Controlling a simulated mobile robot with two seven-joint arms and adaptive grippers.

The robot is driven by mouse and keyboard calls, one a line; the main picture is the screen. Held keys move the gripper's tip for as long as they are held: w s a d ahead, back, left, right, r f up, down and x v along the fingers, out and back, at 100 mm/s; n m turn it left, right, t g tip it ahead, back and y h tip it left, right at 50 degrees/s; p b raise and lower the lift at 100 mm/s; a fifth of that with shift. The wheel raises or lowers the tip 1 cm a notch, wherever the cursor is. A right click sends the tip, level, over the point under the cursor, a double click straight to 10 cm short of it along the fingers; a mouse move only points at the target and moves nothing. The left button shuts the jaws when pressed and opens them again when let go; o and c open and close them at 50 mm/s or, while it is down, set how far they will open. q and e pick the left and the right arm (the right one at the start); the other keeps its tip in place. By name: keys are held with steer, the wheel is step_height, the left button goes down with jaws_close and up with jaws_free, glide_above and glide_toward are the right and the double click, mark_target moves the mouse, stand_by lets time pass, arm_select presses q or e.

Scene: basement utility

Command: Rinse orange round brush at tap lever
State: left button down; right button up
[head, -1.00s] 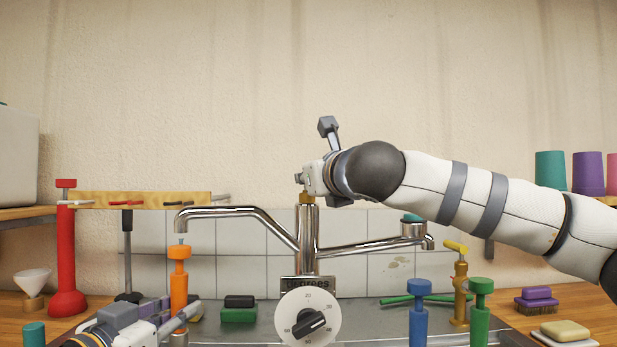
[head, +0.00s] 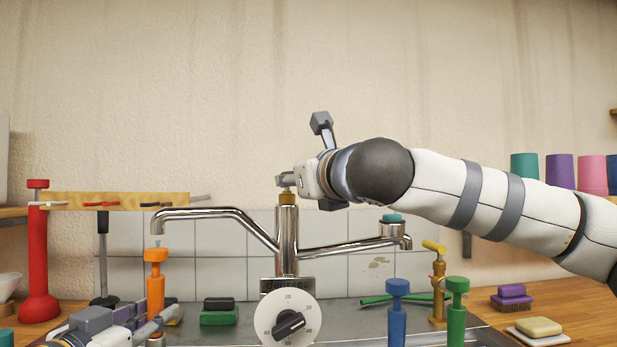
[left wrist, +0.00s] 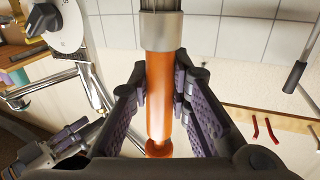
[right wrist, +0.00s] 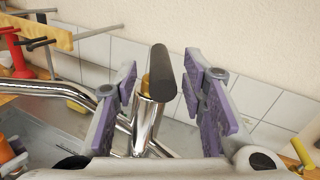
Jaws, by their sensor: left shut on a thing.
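The orange round brush (head: 155,282) is upright, handle up, below the tip of the left spout (head: 203,213). My left gripper (head: 168,318) is shut on its orange handle, which also shows between the fingers in the left wrist view (left wrist: 159,90). A metal collar (left wrist: 161,30) sits beyond the handle; the bristles are mostly out of view. The dark tap lever (right wrist: 161,72) tops the chrome tap column (head: 287,237). My right gripper (right wrist: 165,95) is open, its fingers on either side of the lever with gaps. In the head view the gripper hides the lever.
A white dial (head: 289,318) stands before the column. A red plunger (head: 38,260) stands at far left.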

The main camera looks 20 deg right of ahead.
steer(key=s, duration=0.8)
stand_by(0.6)
steer(key=shift+d, duration=0.1)
jaws_close()
steer(key=s+d+f+n+y, duration=0.2)
steer(key=d+n+y, duration=0.4)
steer(key=n, duration=1)
steer(key=d+x, duration=0.1)
steer(key=x, duration=0.8)
steer(key=shift+w+n+h, duration=0.4)
steer(key=shift+w, duration=0.1)
